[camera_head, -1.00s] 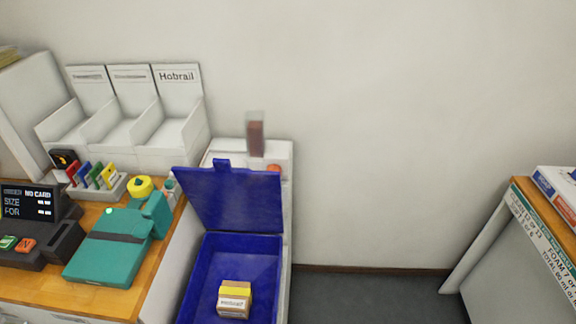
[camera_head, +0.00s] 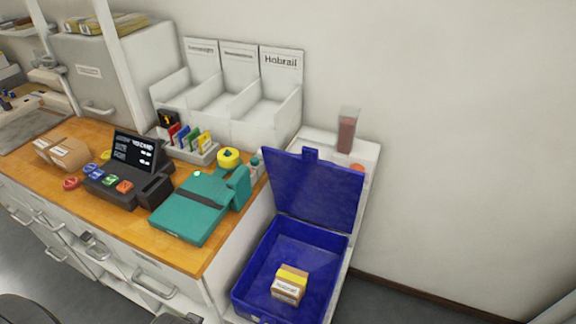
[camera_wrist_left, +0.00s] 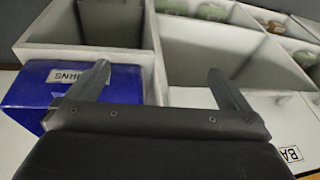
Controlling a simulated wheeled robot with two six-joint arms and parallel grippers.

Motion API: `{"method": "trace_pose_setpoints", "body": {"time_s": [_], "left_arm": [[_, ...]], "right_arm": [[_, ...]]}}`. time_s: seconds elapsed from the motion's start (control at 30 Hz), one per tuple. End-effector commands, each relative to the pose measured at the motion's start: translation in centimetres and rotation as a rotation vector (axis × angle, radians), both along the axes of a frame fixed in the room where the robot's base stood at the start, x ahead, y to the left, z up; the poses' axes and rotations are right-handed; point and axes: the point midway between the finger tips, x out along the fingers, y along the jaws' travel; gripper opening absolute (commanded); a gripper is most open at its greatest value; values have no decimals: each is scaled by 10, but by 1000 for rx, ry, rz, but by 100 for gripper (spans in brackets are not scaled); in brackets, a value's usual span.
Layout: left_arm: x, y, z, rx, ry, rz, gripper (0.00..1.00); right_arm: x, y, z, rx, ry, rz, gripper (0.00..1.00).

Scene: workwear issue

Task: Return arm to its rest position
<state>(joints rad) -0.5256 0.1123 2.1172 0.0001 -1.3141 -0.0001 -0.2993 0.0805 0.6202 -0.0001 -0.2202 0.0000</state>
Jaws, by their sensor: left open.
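My left gripper (camera_wrist_left: 158,76) shows in the left wrist view with its two fingers wide apart and nothing between them. Beyond it are white compartments (camera_wrist_left: 185,60) and a blue bin (camera_wrist_left: 85,78) with a partly hidden white label. In the head view, dark parts at the bottom left edge look like pieces of my arm, but the gripper cannot be made out there. My right gripper is in neither view.
An open blue crate (camera_head: 243,280) holds a small labelled box (camera_head: 289,285). The wooden counter (camera_head: 125,222) carries a teal device (camera_head: 190,208), a dark terminal (camera_head: 130,180) and brown boxes (camera_head: 68,152). White dividers (camera_head: 225,105) stand behind. Floor shows at right.

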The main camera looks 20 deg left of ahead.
Motion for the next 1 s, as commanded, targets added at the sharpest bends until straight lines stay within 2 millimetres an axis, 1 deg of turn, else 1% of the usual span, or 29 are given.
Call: {"method": "trace_pose_setpoints", "body": {"time_s": [0.03,0.17,0.2,0.27,0.3,0.37,0.4,0.47,0.6,0.77,0.8,0.9,1.0], "left_arm": [[0,1,-18,-3,14,1,100],[-2,4,-66,-10,34,2,100],[-4,5,-81,-11,40,3,100],[-9,5,-103,-15,50,3,100],[-12,6,-117,-16,56,3,100],[-19,6,-138,-20,66,3,100],[-24,6,-152,-22,74,4,100],[-32,6,-172,-24,83,3,100],[-57,5,-214,-32,106,4,100],[-92,1,-255,-40,132,3,100],[-102,0,-264,-43,140,3,100],[-125,-2,-282,-47,154,2,100],[-146,-5,-295,-51,166,2,100]], "right_arm": [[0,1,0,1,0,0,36],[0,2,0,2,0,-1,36],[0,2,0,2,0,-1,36],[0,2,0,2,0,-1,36],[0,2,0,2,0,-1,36],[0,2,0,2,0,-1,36],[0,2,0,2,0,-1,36],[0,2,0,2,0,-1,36],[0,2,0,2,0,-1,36],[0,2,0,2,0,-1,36],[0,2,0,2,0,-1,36],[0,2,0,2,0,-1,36],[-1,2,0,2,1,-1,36]]}}
